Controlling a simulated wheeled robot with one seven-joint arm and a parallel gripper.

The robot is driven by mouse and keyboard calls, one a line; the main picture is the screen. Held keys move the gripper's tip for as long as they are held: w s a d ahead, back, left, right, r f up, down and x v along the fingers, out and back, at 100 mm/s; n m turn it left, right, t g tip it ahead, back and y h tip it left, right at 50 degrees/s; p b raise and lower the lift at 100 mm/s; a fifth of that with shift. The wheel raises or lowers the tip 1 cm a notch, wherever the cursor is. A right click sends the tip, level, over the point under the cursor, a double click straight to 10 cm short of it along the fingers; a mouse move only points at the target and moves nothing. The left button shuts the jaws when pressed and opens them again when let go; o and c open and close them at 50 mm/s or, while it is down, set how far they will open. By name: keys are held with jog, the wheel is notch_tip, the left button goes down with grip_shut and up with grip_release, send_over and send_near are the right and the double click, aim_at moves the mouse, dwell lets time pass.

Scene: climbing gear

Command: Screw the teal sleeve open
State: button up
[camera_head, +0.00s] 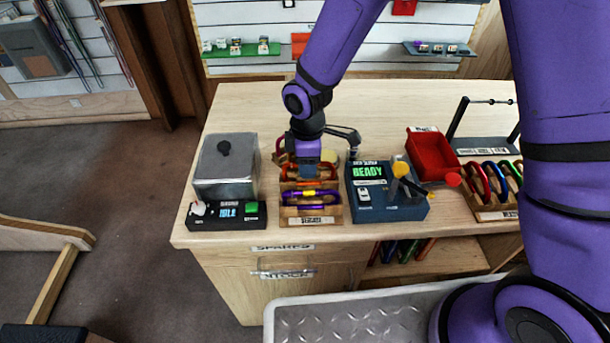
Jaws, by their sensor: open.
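A wooden rack (312,220) on the counter holds several carabiners. A purple carabiner (325,197) with a yellow sleeve lies at the front, an orange carabiner (325,180) lies behind it, and a red one (281,146) is at the back, partly covered. My gripper (308,172) points down over the middle and back of the rack, close to the orange carabiner. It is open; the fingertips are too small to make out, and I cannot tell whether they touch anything. I cannot make out a teal sleeve clearly; my gripper hides part of the rack.
A grey lidded machine (226,167) with an "IDLE" display stands left of the rack. A blue device (390,208) reading "READY" stands close on the right. Further right are a red bin (432,156) and another carabiner rack (497,213). The counter behind (260,103) is mostly clear.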

jog(key=shift+w, duration=0.2)
jog(key=shift+r, duration=0.8)
jog(key=shift+s, duration=0.75)
notch_tip(320, 180, up, 10)
dwell(0.6)
dwell(0.4)
